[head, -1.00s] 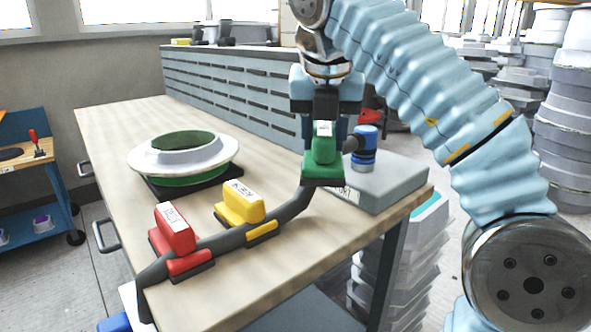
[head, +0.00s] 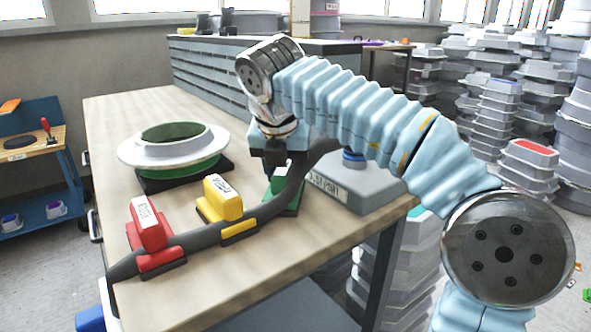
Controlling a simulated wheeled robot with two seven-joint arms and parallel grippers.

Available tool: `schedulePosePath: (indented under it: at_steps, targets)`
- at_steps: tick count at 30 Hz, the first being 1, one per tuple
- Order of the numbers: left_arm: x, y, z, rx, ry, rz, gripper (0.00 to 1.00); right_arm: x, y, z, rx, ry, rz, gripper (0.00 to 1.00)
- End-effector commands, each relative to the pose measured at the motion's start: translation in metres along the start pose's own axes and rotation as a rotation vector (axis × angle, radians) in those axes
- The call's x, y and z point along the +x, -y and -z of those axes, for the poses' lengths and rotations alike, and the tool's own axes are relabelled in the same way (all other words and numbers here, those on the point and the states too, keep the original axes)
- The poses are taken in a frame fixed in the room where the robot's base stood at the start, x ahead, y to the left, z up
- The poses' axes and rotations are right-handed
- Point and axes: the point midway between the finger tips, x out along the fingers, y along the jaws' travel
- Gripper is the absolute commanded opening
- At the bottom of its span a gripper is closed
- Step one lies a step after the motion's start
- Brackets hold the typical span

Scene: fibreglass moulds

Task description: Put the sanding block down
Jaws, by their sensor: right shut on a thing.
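The green sanding block (head: 282,179) is in my right gripper (head: 280,168), low over the workbench top. My left gripper is not in view.
A white ring-shaped mould (head: 140,150) with a green inside sits on a dark pad behind the blocks. A grey labelled box (head: 365,189) is just right of the green block. The wooden workbench (head: 120,108) has free room at its back left and front.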

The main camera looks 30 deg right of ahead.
Motion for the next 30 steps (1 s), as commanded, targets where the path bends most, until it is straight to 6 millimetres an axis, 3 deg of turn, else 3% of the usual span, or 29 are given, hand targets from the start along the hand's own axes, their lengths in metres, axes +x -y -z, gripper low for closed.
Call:
schedulePosePath:
  at_steps: [9,10,14,25,30]
  targets:
    - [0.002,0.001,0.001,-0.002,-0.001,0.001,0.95,0.003,0.0,0.001,0.0,0.0,-0.001,0.16]
    - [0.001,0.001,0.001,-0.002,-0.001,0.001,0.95,0.002,0.0,0.001,0.0,0.0,0.0,0.45]
    - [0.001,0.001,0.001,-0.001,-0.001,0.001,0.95,0.002,0.0,0.001,0.0,0.0,0.0,0.65]
    - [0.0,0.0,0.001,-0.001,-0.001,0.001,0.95,-0.003,-0.001,0.0,-0.001,0.0,-0.001,0.66]
    - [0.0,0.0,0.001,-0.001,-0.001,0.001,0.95,-0.032,-0.002,0.0,-0.002,0.001,-0.005,0.66]
